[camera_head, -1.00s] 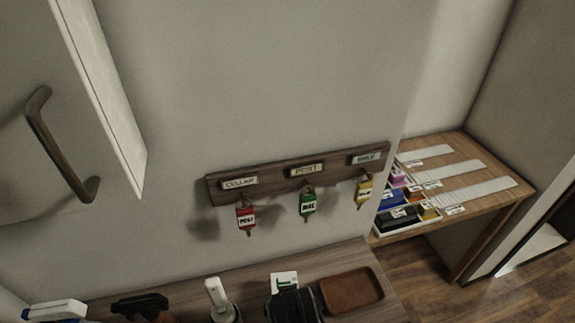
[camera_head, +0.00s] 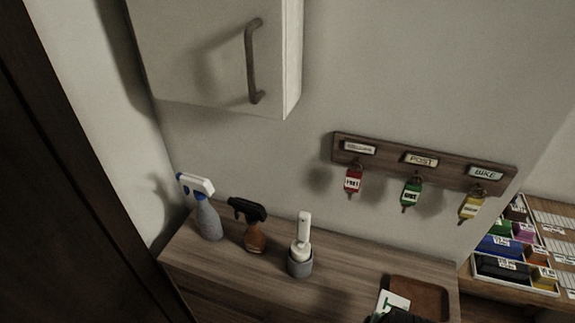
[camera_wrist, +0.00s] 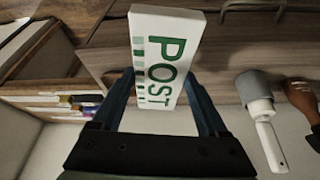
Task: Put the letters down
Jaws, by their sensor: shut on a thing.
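The letters are a white packet (camera_wrist: 165,60) marked POST in green, with green bars along one edge. My gripper (camera_wrist: 160,78) is shut on the packet, one dark finger on each side. In the head view the packet (camera_head: 395,301) shows at the bottom edge, above the wooden counter's front part, and only the top of my black gripper (camera_head: 398,316) is in view. A brown tray (camera_head: 432,283) lies on the counter just right of the packet and looks empty where visible. Whether the packet touches the counter or tray cannot be told.
On the counter (camera_head: 345,268) stand a white-and-blue spray bottle (camera_head: 207,215), a brown spray bottle (camera_head: 254,235) and a white brush in a grey holder (camera_head: 300,262). A key rack (camera_head: 440,169) hangs above. A cabinet (camera_head: 215,60) juts out upper left. An organiser (camera_head: 510,268) is at right.

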